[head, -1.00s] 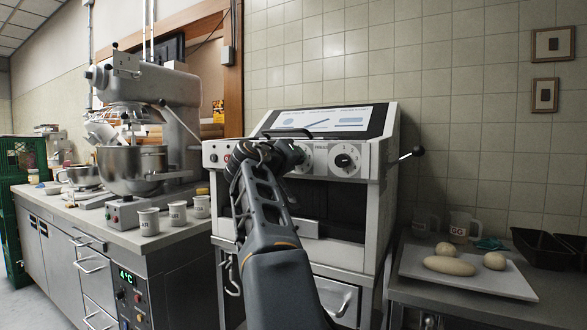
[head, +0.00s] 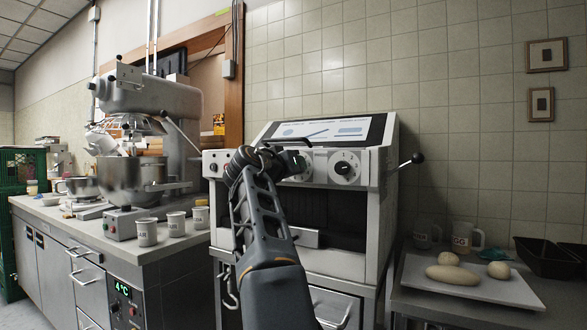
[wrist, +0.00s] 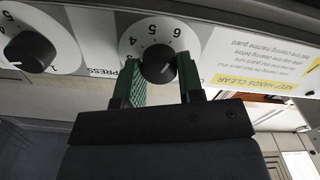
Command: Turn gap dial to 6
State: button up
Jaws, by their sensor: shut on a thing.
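The machine's control panel has two white dials with black knobs. My gripper (wrist: 158,64) is shut on the black knob of one numbered dial (wrist: 150,32), a green finger on each side. This is the left of the two dials (head: 306,164) in the head view, partly hidden by my wrist. Its numerals show upside down at the knob's rim; I cannot read its pointer setting surely. The other dial (wrist: 28,48) is free, and is the right one (head: 345,168) in the head view. A PRESS label lies between them. I see no readable gap label.
The dials sit on a white machine (head: 378,180) with a black-knobbed lever (head: 417,158) at its right side. A mixer (head: 150,100) and mugs (head: 147,231) stand on the left counter. A tray (head: 500,288) with dough is at the right.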

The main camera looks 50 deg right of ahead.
jog(key=o, duration=0.9)
jog(key=b+v, duration=0.1)
jog(key=v, duration=1.2)
jog(key=shift+a, duration=0.4)
